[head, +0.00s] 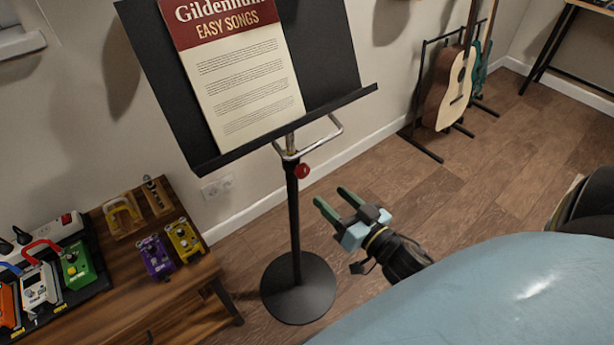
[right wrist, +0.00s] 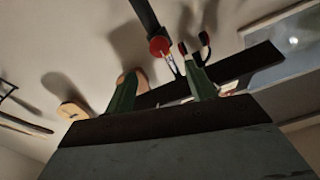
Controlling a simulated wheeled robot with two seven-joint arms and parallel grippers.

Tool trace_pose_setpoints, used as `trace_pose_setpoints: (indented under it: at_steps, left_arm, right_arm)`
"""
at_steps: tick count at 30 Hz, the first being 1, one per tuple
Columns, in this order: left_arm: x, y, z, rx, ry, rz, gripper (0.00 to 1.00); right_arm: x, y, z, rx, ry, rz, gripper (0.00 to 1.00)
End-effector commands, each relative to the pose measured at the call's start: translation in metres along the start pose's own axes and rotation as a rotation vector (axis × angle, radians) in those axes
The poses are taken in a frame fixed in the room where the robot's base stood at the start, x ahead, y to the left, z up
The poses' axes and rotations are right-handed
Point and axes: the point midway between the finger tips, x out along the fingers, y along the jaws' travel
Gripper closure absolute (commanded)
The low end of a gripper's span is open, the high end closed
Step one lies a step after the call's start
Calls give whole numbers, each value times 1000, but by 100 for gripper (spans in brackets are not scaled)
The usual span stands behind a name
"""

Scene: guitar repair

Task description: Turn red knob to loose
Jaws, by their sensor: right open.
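The red knob (head: 302,171) is on the upper part of the black music stand's post (head: 293,220), just below the chrome bracket. In the right wrist view the red knob (right wrist: 159,46) shows above the gap between my fingers. My right gripper (head: 333,203) is open and empty, with green fingers pointing toward the stand. In the head view it is below and to the right of the knob, apart from it. Its fingers also show in the right wrist view (right wrist: 162,96). My left gripper is not in view.
The stand's desk (head: 330,55) holds a song sheet (head: 240,75) above the knob. A wooden table (head: 140,290) with several pedals is at the left. Guitars (head: 452,85) stand at the back right.

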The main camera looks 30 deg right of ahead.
Motion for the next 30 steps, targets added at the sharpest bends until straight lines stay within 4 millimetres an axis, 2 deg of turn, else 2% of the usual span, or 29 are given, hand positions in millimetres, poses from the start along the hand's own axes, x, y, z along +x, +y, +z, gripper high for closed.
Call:
trace_pose_setpoints:
  at_steps: [1, 6, 13, 18, 27, 30]
  left_arm:
    - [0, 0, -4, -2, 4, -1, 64]
    - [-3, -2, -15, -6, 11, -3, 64]
    - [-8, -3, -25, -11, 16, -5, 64]
    - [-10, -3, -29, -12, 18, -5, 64]
    - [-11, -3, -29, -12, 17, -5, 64]
    - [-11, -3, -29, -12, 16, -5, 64]
  right_arm:
    - [13, 0, 0, -2, 3, -4, 45]
    - [49, 0, 0, -2, 3, -2, 45]
    - [85, 0, 1, -2, 0, -1, 45]
    - [96, 0, 1, 0, -2, 1, 45]
    - [98, 0, 2, 0, -3, 1, 45]
    - [98, 0, 2, 0, -3, 1, 56]
